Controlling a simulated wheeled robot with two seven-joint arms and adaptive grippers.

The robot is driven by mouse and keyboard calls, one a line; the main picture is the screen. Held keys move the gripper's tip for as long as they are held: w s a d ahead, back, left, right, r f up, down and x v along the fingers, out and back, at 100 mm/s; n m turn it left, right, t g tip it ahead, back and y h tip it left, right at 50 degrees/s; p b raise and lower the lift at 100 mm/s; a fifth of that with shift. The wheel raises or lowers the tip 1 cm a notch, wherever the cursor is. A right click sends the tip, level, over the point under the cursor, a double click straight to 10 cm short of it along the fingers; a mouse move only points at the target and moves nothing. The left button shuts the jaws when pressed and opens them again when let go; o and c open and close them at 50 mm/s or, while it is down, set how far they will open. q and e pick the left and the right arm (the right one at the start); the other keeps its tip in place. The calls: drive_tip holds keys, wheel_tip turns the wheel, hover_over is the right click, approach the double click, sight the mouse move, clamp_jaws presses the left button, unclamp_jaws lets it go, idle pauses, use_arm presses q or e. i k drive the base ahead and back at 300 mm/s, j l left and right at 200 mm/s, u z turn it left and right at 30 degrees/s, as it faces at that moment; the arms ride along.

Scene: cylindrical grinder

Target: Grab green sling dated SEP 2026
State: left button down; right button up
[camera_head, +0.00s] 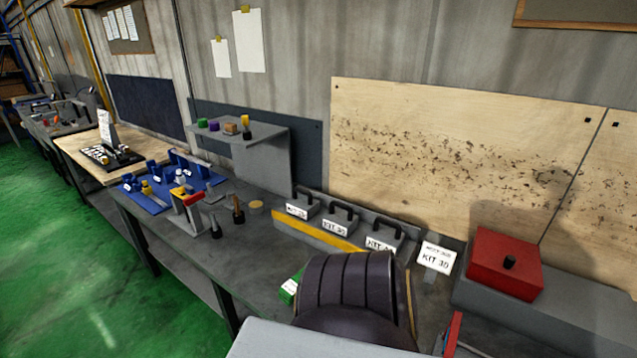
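Small coloured rolls sit on the grey raised shelf (262,134) over the bench: a green one (202,122) at its left end, then a purple one (214,127), with a brown and a yellow one further right. A green item with a white patch (290,288) lies on the bench, partly hidden by a large dark ribbed shape. I cannot read a date on any green item, and cannot tell which is the sling. Neither of my grippers can be made out.
Several dark handled boxes with white KIT labels (335,228) stand in a row behind a yellow strip. A KIT 35 sign (436,258) and a red box (504,264) stand right. A blue fixture (150,200) is left. Green floor (70,270) is open in front.

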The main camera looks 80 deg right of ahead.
sight(287, 293)
drive_tip(key=z, duration=2.25)
